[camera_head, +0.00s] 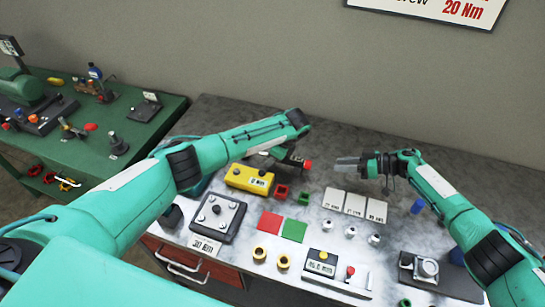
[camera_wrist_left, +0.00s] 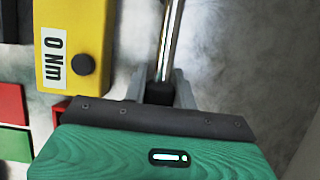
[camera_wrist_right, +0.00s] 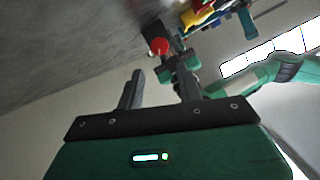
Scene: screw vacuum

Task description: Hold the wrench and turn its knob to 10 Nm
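My left gripper (camera_head: 283,154) is shut on the wrench; the left wrist view shows the wrench's metal shaft (camera_wrist_left: 169,40) between its fingers. In the head view the wrench is mostly hidden by the gripper, but its red knob (camera_head: 307,164) sticks out to the right. My right gripper (camera_head: 347,168) is open and empty, right of the knob and apart from it, pointing at it. The right wrist view shows the red knob (camera_wrist_right: 158,46) beyond the open fingers. A yellow box (camera_head: 248,180) beside the left gripper reads 0 Nm.
Red and green trays (camera_head: 281,190), white label cards (camera_head: 354,205) and several small metal parts (camera_head: 350,232) lie in front of the grippers. A wall sign (camera_head: 463,10) reads 20 Nm. The back strip of the table is clear.

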